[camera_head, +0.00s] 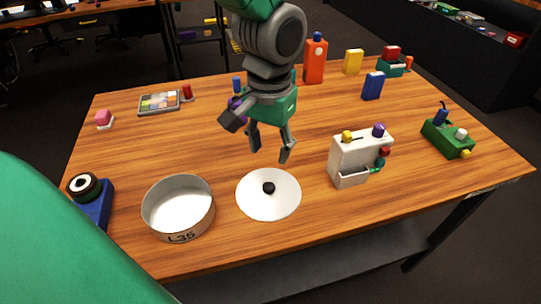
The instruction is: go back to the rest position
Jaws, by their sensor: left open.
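My left gripper (270,151) hangs in the air over the middle of the wooden table (330,215), with its fingers pointing down. Its two dark fingers are apart and nothing shows between them. In the picture it is above and behind a white round lid with a black knob (268,205), and it appears clear of it. My right gripper is not in view. A large green shape at the lower left, close to the camera, hides the table's near left corner.
A round metal pan (178,209) stands left of the lid. A white box with coloured knobs (358,160) stands right of it. A green box (447,139) stands right. Bottles and small boxes line the back.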

